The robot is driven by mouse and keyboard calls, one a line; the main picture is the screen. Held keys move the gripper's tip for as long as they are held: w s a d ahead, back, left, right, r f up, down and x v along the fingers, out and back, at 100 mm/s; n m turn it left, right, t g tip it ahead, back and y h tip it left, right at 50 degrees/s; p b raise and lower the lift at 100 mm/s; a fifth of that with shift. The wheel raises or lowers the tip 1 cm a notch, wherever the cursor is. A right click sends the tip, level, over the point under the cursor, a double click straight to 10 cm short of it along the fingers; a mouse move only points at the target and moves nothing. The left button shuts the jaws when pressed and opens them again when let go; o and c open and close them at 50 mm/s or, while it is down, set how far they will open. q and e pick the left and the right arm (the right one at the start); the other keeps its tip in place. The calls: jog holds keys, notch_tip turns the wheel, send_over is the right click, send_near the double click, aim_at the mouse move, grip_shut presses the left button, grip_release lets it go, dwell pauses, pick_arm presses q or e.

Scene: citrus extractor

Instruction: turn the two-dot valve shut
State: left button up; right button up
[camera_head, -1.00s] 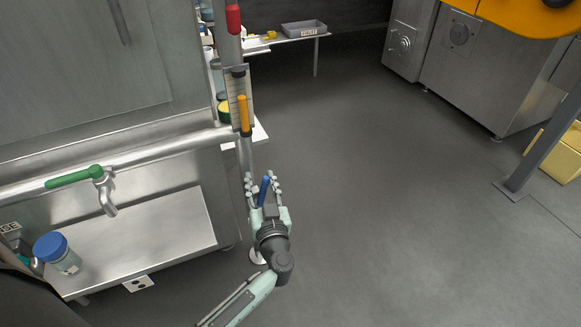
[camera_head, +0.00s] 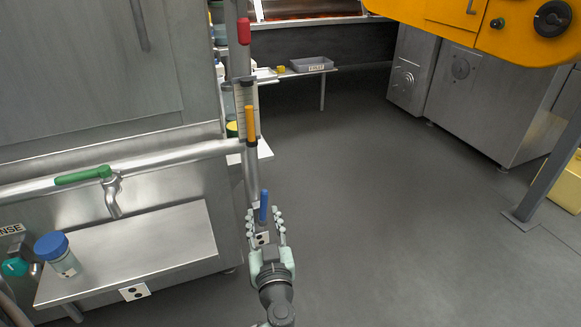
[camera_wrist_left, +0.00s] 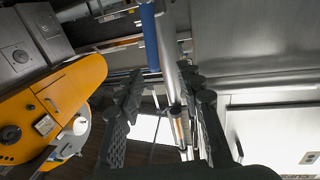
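A blue valve handle (camera_head: 264,206) stands upright low on the vertical pipe. A small white card with dark dots (camera_head: 262,238) shows just below it; its exact count is hard to read. My left gripper (camera_head: 265,214) is open, its fingers on either side of the blue handle's lower part, with gaps visible. In the left wrist view the blue handle (camera_wrist_left: 150,38) rises beyond the open fingers (camera_wrist_left: 165,95). A card with two dots (camera_head: 135,293) sits on the shelf's front edge, below the green valve handle (camera_head: 83,176), which lies along the horizontal pipe. My right gripper is not in view.
An orange handle (camera_head: 250,123) and a red handle (camera_head: 244,31) are higher on the vertical pipe. A blue-lidded jar (camera_head: 58,254) stands on the metal shelf (camera_head: 150,245) at left. Open floor (camera_head: 390,220) lies to the right.

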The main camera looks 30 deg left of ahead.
pick_arm(q)
jog(key=s+d+r+t+h, duration=0.1)
jog(key=d+r+t, duration=0.3)
jog(key=r, duration=0.6)
jog(key=s+d+r+t, duration=0.2)
jog(key=d+r+t, duration=0.2)
jog(key=r, duration=0.5)
jog(key=shift+r+t+h, duration=0.3)
jog(key=shift+r+h, duration=0.1)
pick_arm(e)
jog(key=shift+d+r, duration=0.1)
pick_arm(q)
jog(key=shift+c, duration=0.4)
